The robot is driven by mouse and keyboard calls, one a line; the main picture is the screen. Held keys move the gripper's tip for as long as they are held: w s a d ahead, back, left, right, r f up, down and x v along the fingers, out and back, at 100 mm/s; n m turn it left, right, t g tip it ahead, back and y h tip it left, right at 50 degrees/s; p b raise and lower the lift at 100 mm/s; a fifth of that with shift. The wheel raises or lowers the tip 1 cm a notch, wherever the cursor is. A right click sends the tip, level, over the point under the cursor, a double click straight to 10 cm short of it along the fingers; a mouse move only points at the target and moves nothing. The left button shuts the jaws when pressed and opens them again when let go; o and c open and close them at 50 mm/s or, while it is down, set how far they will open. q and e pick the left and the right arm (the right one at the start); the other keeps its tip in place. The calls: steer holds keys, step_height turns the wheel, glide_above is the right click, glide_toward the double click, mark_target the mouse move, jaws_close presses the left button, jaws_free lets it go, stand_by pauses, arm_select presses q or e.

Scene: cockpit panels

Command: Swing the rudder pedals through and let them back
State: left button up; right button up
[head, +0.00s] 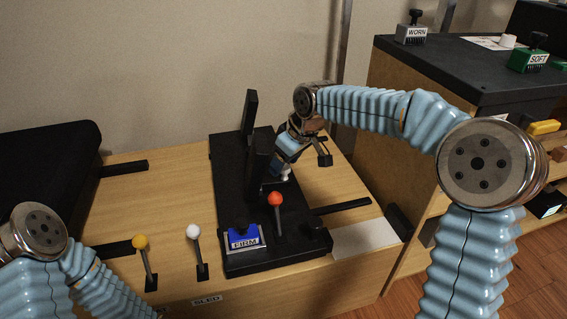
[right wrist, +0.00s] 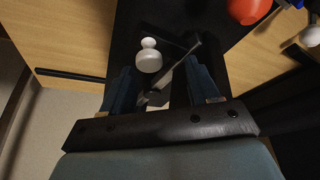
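Two upright black plates, which look like the rudder pedals, stand on a black base (head: 225,180) in the head view: a far one (head: 250,111) and a nearer one (head: 261,158). My right gripper (head: 287,168) is low over the base, just right of the nearer pedal, partly hidden. In the right wrist view its two blue fingers (right wrist: 161,88) are apart. A white knob (right wrist: 149,57) and a thin grey rod (right wrist: 182,62) show between or beyond them; I cannot tell whether anything touches. My left arm shows at lower left; its gripper is out of frame.
A red-knobbed lever (head: 275,199) and a blue FIRM block (head: 244,238) are at the base's near end. Yellow-knobbed (head: 140,242) and white-knobbed (head: 193,232) levers stand left. A dark-topped cabinet (head: 450,70) stands right. Bare wood (head: 180,190) lies left of the base.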

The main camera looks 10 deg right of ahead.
steer(key=p+v, duration=0.2)
steer(key=v, duration=1)
